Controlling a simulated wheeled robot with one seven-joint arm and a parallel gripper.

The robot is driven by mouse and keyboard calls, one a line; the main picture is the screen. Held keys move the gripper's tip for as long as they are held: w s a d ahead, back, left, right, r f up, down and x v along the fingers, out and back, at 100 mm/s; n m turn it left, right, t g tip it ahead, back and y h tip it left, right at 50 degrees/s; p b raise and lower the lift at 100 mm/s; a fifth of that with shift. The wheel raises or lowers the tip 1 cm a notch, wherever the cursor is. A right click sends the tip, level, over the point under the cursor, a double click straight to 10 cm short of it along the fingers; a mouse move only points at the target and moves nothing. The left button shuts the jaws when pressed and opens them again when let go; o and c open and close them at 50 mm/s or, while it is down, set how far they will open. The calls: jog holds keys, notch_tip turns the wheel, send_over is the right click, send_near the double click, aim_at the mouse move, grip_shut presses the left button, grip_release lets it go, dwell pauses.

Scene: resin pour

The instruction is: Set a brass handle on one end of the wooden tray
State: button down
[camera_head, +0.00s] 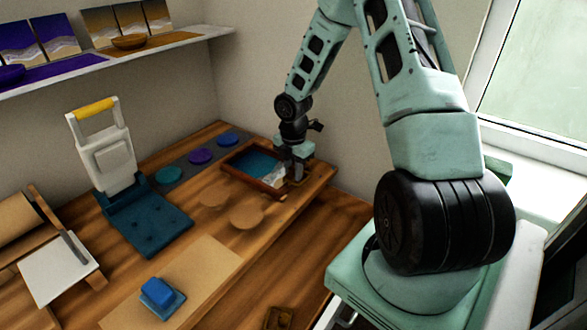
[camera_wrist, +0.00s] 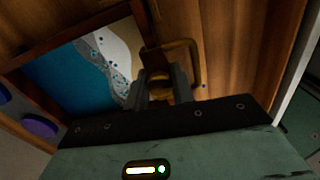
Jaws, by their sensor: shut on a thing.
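The wooden tray (camera_head: 231,171) lies near the far right corner of the workbench, with a blue and white wave-like fill inside. In the wrist view the tray (camera_wrist: 140,14) is at upper left, its end rim running towards my gripper. The brass handle (camera_wrist: 178,44) is a bent bar at the tray's right end, just outside or over that rim. My gripper (camera_wrist: 160,88) is shut on the handle. In the head view my gripper (camera_head: 296,176) is low at the tray's right end and hides part of it. I cannot tell whether the handle touches the tray.
A dark strip with coloured discs (camera_head: 200,156) lies left of the tray, by the wall. A white press with a yellow grip (camera_head: 105,145) and a teal base stands further left. A blue block (camera_head: 160,290) sits on a tan sheet (camera_head: 205,272). A shelf (camera_head: 130,50) hangs above.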

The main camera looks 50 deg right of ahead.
jog(key=shift+f, duration=0.7)
dwell(2.2)
jog(key=c, duration=1.1)
grip_release()
jog(key=shift+r, duration=0.1)
notch_tip(320, 180, up, 8)
jog(key=p, duration=0.8)
jog(key=shift+p, duration=0.3)
